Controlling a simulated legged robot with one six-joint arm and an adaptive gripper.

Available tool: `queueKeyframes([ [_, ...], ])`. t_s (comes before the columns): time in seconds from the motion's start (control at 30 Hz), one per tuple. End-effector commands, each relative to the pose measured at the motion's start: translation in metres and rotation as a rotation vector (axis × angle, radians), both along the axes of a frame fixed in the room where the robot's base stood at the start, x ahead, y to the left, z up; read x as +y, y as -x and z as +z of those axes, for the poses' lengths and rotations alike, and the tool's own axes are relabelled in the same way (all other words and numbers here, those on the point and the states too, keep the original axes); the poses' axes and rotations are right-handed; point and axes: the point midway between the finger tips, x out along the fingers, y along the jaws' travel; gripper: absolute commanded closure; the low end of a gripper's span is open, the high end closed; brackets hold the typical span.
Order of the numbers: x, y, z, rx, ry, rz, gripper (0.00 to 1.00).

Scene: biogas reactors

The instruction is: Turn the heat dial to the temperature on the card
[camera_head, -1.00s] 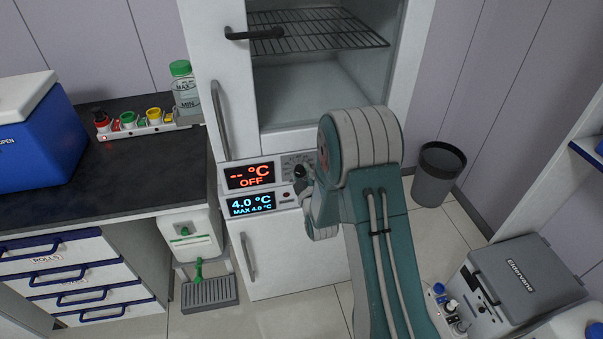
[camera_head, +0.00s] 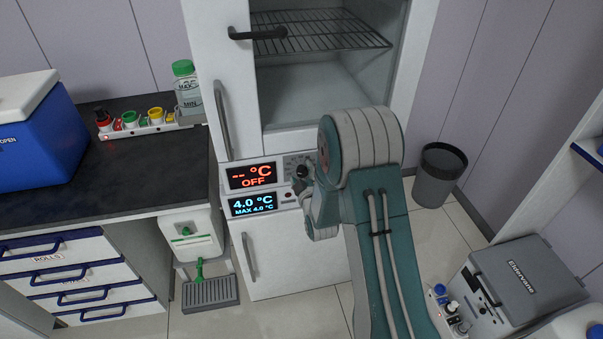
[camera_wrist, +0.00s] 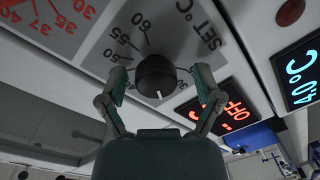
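The heat dial (camera_wrist: 157,76) is a round black knob on a grey scale plate, with a white mark pointing toward the bottom of the wrist view. Beside it are the words SET °C, black numbers including 55 and 60, and red numbers including 30, 35, 37 and 40. My gripper (camera_wrist: 160,73) is open, one finger on each side of the dial; contact cannot be told. In the head view the dial (camera_head: 302,171) is partly hidden by my arm. The red display (camera_head: 250,176) reads "-- °C OFF". I see no readable temperature card.
A blue-lit display (camera_head: 252,204) below reads 4.0 °C. Above the panel is an open cabinet with a wire rack (camera_head: 320,32). A dark counter (camera_head: 135,175) stands left, and a bin (camera_head: 440,174) and grey case (camera_head: 525,275) stand right.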

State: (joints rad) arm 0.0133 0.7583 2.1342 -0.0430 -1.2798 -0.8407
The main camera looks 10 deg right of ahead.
Motion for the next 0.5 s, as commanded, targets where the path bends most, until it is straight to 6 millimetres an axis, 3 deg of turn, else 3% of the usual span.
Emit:
queueKeyframes([
  [0.27, -0.001, 0.007, 0.000, 0.001, -0.001, -0.002, 0.16],
  [0.5, -0.001, 0.051, 0.001, 0.004, 0.000, -0.002, 0.16],
])
